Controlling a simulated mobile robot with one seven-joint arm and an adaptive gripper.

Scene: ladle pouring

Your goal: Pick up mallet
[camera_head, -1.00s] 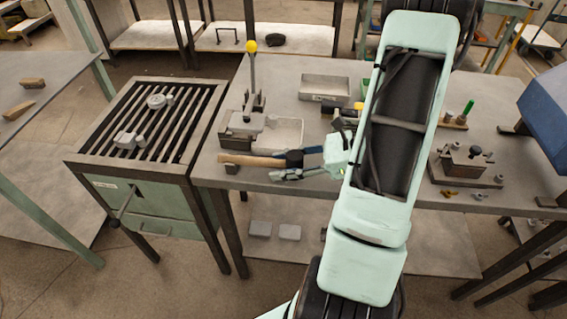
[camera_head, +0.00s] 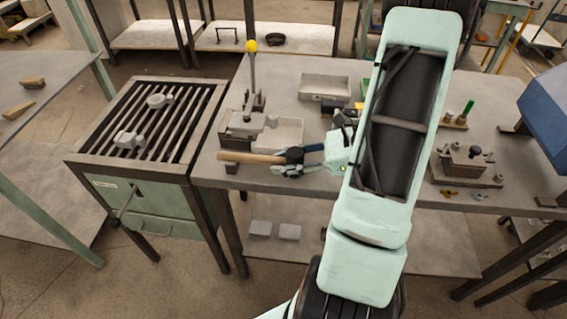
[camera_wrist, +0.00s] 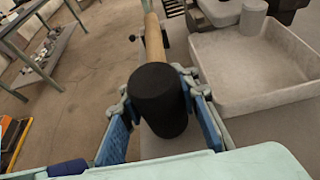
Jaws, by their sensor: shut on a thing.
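The mallet has a wooden handle (camera_head: 250,158) and a black head (camera_head: 295,155). It lies level over the front edge of the workbench in the head view, its handle pointing left. In the wrist view the black head (camera_wrist: 160,98) is between the two blue-padded fingers, and the handle (camera_wrist: 154,42) points away. My gripper (camera_head: 292,168) is shut on the mallet's head. My arm hides part of the bench behind it. I cannot tell how far the mallet is above the bench.
A grey tray (camera_head: 291,131) is just behind the mallet, also in the wrist view (camera_wrist: 295,95). A lever press with a yellow knob (camera_head: 251,46) stands behind the handle. A slatted rack table (camera_head: 185,85) is to the left. A small block (camera_head: 232,168) is below the handle.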

